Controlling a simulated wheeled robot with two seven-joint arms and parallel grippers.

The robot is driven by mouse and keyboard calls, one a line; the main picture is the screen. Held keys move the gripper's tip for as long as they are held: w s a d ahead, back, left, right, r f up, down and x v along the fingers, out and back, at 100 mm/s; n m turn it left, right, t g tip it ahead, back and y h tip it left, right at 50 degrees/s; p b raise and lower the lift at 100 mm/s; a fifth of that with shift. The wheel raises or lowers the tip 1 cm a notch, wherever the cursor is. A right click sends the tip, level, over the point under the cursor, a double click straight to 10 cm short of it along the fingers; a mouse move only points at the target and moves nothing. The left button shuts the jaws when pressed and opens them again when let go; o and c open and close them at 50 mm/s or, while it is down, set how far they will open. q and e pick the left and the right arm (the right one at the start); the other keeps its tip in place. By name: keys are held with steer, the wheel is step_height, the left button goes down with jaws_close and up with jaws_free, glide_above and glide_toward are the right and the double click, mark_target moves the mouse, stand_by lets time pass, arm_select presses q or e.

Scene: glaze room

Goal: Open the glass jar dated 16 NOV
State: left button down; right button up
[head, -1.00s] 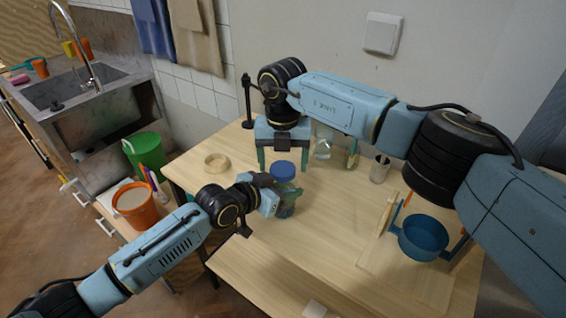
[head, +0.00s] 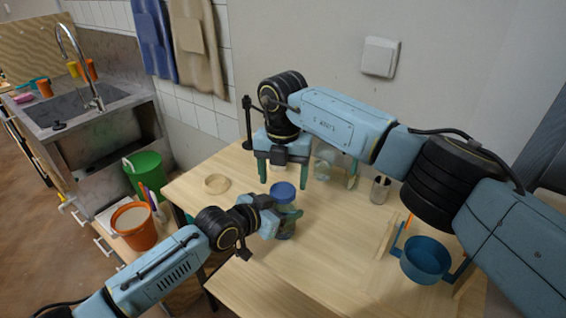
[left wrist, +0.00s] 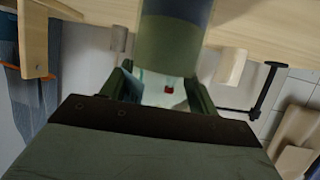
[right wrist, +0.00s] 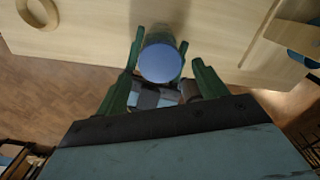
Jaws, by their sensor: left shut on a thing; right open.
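My left gripper (head: 275,218) is shut on the jar's body from the left; the jar also fills the top middle of the left wrist view (left wrist: 172,45). My right gripper (head: 285,180) is open, pointing down behind and above the lid. In the right wrist view the lid (right wrist: 160,62) lies between the spread fingers (right wrist: 165,85), with no contact visible. No date label can be read.
Other glass jars (head: 324,163) stand behind my right gripper. A wooden ring (head: 216,184) lies at the table's left. A metal cup (head: 380,189) and a blue pot (head: 426,260) are to the right. The front of the table is clear.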

mark_target(283, 213)
steer(key=shift+f, duration=1.5)
steer(key=shift+c, duration=0.2)
steer(key=c, duration=1)
steer(key=shift+o, duration=0.2)
steer(key=shift+n, duration=1.8)
steer(key=o, duration=1.1)
steer(key=shift+c, duration=0.2)
